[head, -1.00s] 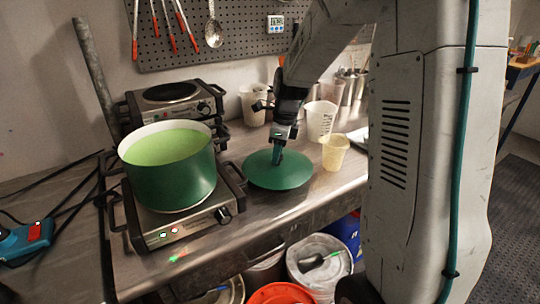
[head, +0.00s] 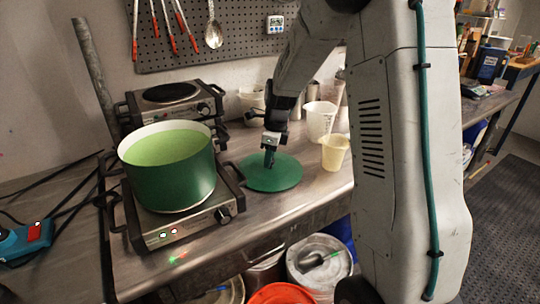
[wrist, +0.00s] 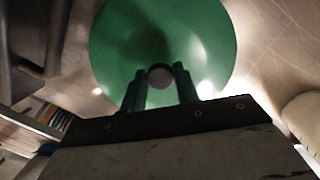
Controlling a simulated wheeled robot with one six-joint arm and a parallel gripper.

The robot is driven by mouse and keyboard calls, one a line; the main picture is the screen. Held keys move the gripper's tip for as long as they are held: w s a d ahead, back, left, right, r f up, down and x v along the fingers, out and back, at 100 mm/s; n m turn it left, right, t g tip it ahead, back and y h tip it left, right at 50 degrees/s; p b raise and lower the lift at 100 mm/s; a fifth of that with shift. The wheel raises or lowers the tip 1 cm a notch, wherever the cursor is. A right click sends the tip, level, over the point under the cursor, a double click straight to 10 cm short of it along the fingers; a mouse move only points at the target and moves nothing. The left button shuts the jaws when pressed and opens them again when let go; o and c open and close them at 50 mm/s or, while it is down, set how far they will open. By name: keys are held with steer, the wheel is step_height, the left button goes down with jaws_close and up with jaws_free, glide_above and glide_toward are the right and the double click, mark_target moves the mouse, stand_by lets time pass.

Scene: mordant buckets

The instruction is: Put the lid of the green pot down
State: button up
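The dark green lid (head: 285,180) lies flat on the metal bench to the right of the green pot (head: 172,185), apart from it. The pot stands uncovered on the front hot plate and shows light green contents. My gripper (head: 270,161) reaches down from above to the middle of the lid. In the wrist view the lid (wrist: 205,45) fills the upper middle, and its round grey knob (wrist: 160,77) is between the two fingertips of my gripper (wrist: 160,82). The fingers look closed against the knob's sides.
A pale yellow beaker (head: 334,153) stands just right of the lid, with a white jug (head: 319,120) behind it. The front hot plate (head: 190,229) is close on the left. Buckets, one orange (head: 283,294), stand below the bench edge.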

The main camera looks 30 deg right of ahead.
steer(key=o, duration=0.4)
steer(key=shift+c, duration=0.2)
step_height(320, 180, up, 11)
steer(key=s+d, duration=0.1)
steer(key=s+a+r+n, duration=0.6)
steer(key=s+n, duration=0.2)
steer(key=s, duration=0.1)
steer(key=s+a+n, duration=0.3)
steer(key=s+n, duration=0.6)
steer(key=s, duration=0.2)
steer(key=s+a+f+n+h, duration=0.1)
steer(key=s+a+n, duration=0.3)
steer(key=s+n, duration=0.6)
steer(key=shift+s, duration=1.15)
steer(key=shift+a+f, duration=0.1)
